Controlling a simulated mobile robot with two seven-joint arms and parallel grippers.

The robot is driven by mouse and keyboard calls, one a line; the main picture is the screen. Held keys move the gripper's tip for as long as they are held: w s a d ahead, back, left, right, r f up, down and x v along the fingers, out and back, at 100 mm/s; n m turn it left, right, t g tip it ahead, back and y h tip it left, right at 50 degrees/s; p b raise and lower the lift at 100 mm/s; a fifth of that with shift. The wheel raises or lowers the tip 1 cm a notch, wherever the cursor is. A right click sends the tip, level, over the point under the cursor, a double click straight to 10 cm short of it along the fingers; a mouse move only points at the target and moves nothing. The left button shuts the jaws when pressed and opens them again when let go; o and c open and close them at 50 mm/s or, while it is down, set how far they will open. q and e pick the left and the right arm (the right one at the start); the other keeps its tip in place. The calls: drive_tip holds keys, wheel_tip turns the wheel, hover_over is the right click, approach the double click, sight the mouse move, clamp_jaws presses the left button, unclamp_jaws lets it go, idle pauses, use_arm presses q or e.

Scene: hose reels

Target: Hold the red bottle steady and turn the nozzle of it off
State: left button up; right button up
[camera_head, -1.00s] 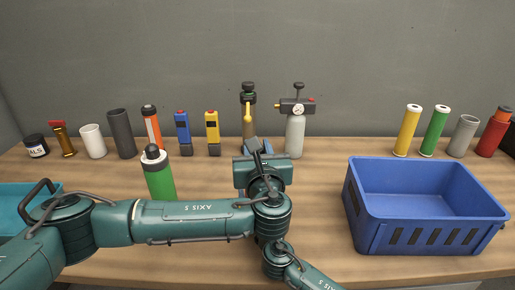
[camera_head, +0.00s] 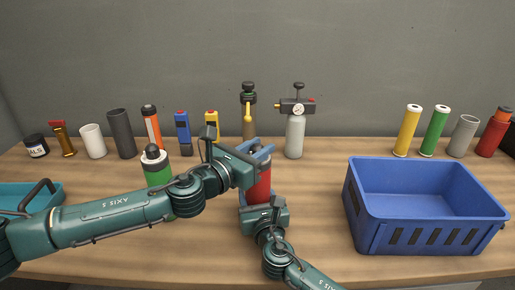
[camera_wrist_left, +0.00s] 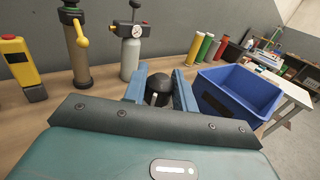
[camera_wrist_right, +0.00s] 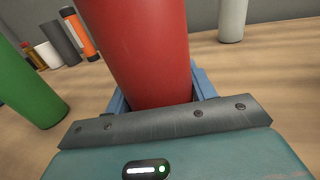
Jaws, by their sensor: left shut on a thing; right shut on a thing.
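The red bottle (camera_head: 263,186) stands upright near the middle of the table. In the right wrist view the red bottle (camera_wrist_right: 150,50) fills the middle. My right gripper (camera_wrist_right: 160,92) is shut around its lower body, low over the table. In the left wrist view the bottle's black nozzle (camera_wrist_left: 160,90) sits between the two blue fingers of my left gripper (camera_wrist_left: 160,84). The nozzle's on or off position cannot be seen.
A green bottle (camera_head: 158,170) stands close to the left, partly behind my left arm. A grey bottle with a gauge (camera_head: 295,137) stands behind. A blue crate (camera_head: 428,238) is at the right and a teal tray (camera_head: 48,205) at the far left. Bare table lies between bottle and crate.

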use_arm(q)
drive_tip(key=shift+m+g+h, duration=0.4)
drive_tip(key=shift+h, duration=0.1)
drive_tip(key=o, duration=1)
drive_tip(key=shift+c, duration=0.2)
drive_tip(key=shift+a, duration=0.1)
drive_tip(key=v, duration=1.2)
use_arm(e)
drive_tip(key=o, duration=1.3)
drive_tip(key=shift+c, duration=0.2)
drive_tip(key=shift+s, duration=0.1)
